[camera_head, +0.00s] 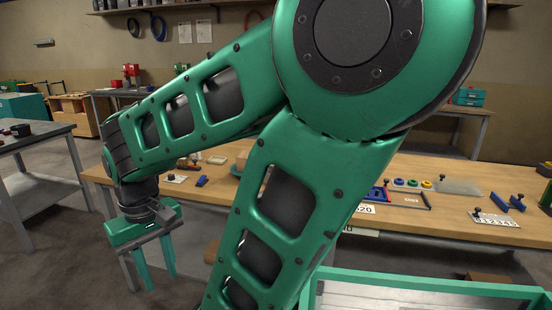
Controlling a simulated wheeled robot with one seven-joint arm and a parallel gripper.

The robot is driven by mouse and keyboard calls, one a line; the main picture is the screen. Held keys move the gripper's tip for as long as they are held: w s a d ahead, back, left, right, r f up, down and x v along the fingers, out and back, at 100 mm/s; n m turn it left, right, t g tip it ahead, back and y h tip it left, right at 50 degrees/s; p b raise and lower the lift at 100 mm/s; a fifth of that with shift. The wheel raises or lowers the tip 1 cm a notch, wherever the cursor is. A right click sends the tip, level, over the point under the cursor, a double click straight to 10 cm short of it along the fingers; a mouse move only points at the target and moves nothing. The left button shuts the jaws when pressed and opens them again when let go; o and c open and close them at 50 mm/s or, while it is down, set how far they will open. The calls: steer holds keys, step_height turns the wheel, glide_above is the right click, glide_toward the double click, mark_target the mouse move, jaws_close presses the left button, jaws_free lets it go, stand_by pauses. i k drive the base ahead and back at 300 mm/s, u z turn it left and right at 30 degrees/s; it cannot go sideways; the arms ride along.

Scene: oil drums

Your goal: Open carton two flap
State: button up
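My gripper (160,282) hangs at the lower left of the head view, pointing down. Its two green fingers stand apart with nothing visible between them. It is in front of the left end of the wooden workbench (460,215), over the floor. No carton marked two can be made out. A tan box-like thing (75,115) stands at the far left back, too small to tell whether it is a carton with flaps. A brown box-like thing (488,277) shows partly below the bench at the lower right. My green arm hides much of the middle.
Small tools and parts, including coloured rings (412,183) and a clear plate (458,186), lie on the workbench. A grey metal table (35,150) stands at left. A green-framed surface (420,285) is at the lower right. Floor shows between the left table and bench.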

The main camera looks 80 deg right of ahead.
mark_target(244, 154)
steer(key=z, duration=2.3)
steer(key=i, duration=0.45)
steer(key=u, duration=0.2)
